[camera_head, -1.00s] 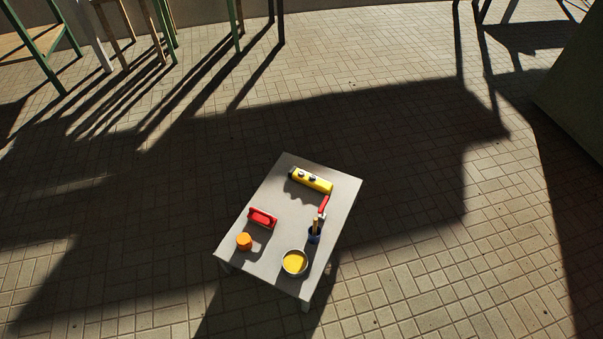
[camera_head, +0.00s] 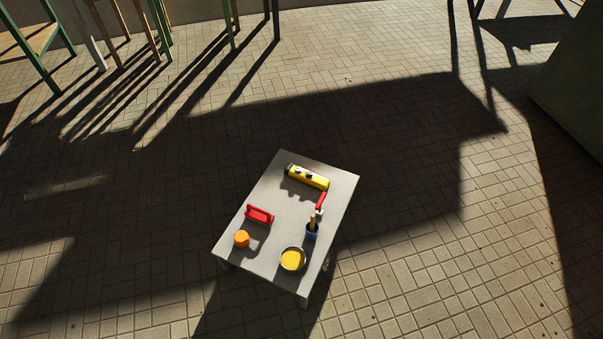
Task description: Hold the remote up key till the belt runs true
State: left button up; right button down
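A yellow remote (camera_head: 307,178) with dark keys on its upper face lies near the far edge of a small grey table (camera_head: 266,263). Its key markings are too small to read. No belt shows in the head view. Neither of my grippers shows in the head view, and nothing touches the remote.
Also on the table are a red-handled tool (camera_head: 321,203), a red float-like block (camera_head: 260,215), an orange pot (camera_head: 242,239), a bowl of yellow stuff (camera_head: 292,259) and a dark blue cup (camera_head: 311,232). Paved floor around is clear; green-legged frames (camera_head: 160,30) stand far left.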

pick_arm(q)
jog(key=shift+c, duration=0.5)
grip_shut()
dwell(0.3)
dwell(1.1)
